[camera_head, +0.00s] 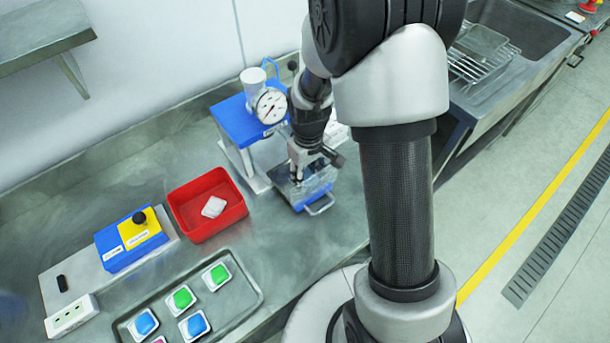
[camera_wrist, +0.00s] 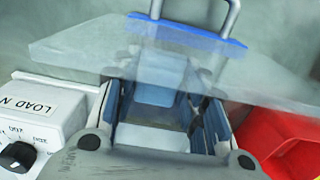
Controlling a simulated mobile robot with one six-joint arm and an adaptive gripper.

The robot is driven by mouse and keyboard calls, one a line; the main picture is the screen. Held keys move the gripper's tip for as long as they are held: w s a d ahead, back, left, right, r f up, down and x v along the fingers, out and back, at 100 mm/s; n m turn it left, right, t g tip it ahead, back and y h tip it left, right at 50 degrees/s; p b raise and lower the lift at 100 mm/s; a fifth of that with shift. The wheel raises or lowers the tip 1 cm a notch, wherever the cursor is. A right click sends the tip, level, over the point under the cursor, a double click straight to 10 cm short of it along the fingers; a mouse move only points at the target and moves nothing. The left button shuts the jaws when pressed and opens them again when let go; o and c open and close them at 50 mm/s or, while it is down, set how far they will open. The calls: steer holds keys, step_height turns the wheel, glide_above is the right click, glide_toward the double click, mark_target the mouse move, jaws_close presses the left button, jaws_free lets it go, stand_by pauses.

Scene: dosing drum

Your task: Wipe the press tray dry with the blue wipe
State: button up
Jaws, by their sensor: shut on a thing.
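The press tray (camera_head: 318,193) sits at the front of the blue press, a shallow tray with a blue front edge and a metal loop handle. In the wrist view, its blue edge (camera_wrist: 187,34) and handle show at the top. My gripper (camera_head: 299,178) points down over the tray and is shut on a pale blue thing, apparently the blue wipe (camera_wrist: 158,90), which shows between the fingers. A see-through sheet crosses the wrist view and blurs this area. I cannot tell whether the wipe touches the tray or whether the tray is wet.
The blue press (camera_head: 237,122) carries a round gauge (camera_head: 271,106). A red bin (camera_head: 207,204) with a white packet stands left of it. A blue and yellow box (camera_head: 131,240) is farther left. A metal tray (camera_head: 254,302) of coloured cups lies in front. A sink (camera_head: 520,45) is at right.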

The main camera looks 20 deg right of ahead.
steer(key=shift+s+a+f, duration=0.1)
steer(key=shift+s+a, duration=0.2)
steer(key=shift+a, duration=0.5)
steer(key=shift+s+a+f, duration=0.1)
steer(key=shift+s+a, duration=0.15)
steer(key=shift+a, duration=0.5)
steer(key=shift+d, duration=0.1)
steer(key=shift+w+d+r, duration=0.1)
steer(key=shift+w+d, duration=0.2)
steer(key=shift+d, duration=0.5)
steer(key=shift+w+d+r, duration=0.1)
steer(key=shift+w+d, duration=0.15)
steer(key=shift+d, duration=0.5)
steer(key=shift+a, duration=0.15)
steer(key=shift+s+a+r, duration=0.1)
steer(key=shift+s+a, duration=0.2)
steer(key=shift+a, duration=0.55)
steer(key=shift+s+a, duration=0.25)
steer(key=shift+a, duration=0.55)
steer(key=shift+d+p, duration=0.1)
steer(key=shift+p, duration=0.2)
